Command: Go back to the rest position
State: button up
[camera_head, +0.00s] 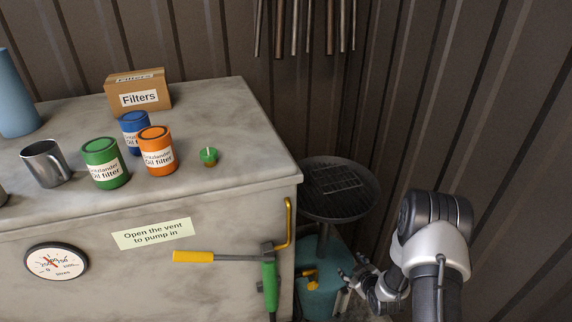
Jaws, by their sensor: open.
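My gripper (356,277) is at the lower right, low beside the right side of the grey cabinet. It is open, and I see nothing held in it. It is in front of a teal container (318,262) with a yellow part; I cannot tell whether they touch. My arm rises on the right.
The grey cabinet (225,115) bears green (104,170), blue (131,121) and orange (158,157) oil filter cans, a metal mug (46,165) and a Filters box (138,97). A yellow lever (215,257) sticks out in front. A dark round pan (345,205) stands behind my gripper.

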jog(key=s+a+r+m+g+h, duration=0.1)
jog(key=s+r+m, duration=0.15)
jog(key=r, duration=1.15)
jog(key=s+r+m+g+h, duration=0.1)
jog(key=s+r, duration=0.2)
jog(key=r, duration=1.1)
jog(key=s+a+r+m+g, duration=0.2)
jog(key=s+a+r+m, duration=0.15)
jog(key=s+r, duration=0.8)
jog(key=s+a, duration=0.2)
jog(key=s, duration=0.7)
jog(key=s+a+m+g+y, duration=0.1)
jog(key=s+a, duration=0.1)
jog(key=s, duration=0.7)
jog(key=shift+s+a+r+g, duration=0.15)
jog(key=shift+s+r+g, duration=0.05)
jog(key=shift+r+g, duration=0.15)
